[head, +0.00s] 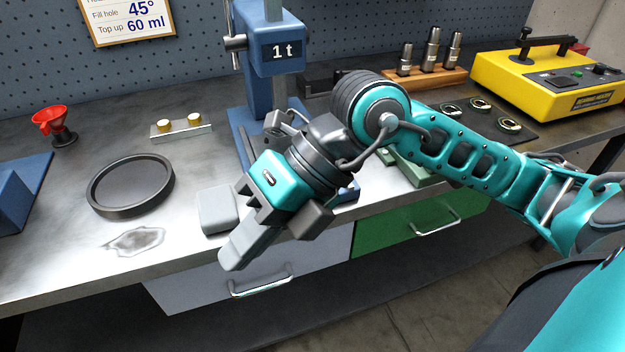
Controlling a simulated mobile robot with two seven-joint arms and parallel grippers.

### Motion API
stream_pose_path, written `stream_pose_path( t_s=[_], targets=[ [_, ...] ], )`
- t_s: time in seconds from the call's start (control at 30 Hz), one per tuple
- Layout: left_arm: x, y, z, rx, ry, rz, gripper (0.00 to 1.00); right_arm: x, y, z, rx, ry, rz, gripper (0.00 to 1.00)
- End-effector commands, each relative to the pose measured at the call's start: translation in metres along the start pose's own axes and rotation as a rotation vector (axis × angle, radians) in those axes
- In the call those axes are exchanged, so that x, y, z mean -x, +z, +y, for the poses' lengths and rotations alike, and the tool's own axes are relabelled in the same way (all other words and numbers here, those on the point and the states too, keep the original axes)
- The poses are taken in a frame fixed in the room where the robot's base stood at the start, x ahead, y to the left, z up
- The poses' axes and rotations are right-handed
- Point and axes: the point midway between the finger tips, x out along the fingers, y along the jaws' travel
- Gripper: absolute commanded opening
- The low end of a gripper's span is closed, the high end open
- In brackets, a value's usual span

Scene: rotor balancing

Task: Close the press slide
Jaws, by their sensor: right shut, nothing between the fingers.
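The blue press (276,52), marked "1 t", stands at the back of the bench. My right arm and wrist cover most of its lower part, so its slide cannot be made out. A blue edge of its base shows to the right of my wrist. My right gripper (236,254) is shut and empty, pointing down and left at the bench's front edge, in front of the press. My left gripper is not in view.
A pale grey block (217,210) lies close beside my right gripper; whether they touch is unclear. Grey (190,287) and green (395,228) drawers are below.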

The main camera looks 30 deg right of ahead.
Motion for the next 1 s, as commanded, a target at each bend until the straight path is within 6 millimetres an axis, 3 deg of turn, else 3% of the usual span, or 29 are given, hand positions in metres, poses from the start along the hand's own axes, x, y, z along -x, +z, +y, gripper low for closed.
stream_pose_path(
  t_s=[0.03,0.1,0.2,0.3,0.43,0.67,1.0],
  targets=[
    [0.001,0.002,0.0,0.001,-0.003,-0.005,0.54,0.011,0.008,-0.025,0.003,-0.159,-0.033,0.0],
    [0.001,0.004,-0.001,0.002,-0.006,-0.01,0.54,0.031,0.018,-0.057,-0.019,-0.362,-0.084,0.0],
    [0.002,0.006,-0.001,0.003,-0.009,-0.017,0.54,0.065,0.03,-0.092,-0.068,-0.6,-0.17,0.0],
    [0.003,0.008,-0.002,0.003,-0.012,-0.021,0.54,0.094,0.037,-0.112,-0.12,-0.763,-0.244,0.0],
    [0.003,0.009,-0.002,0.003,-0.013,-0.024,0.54,0.115,0.041,-0.124,-0.16,-0.867,-0.299,0.0],
    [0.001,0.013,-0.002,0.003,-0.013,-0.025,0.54,0.106,0.044,-0.143,-0.171,-0.888,-0.303,0.0],
    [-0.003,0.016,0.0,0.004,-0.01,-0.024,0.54,0.062,0.058,-0.199,-0.17,-0.885,-0.3,0.0]
  ],
)
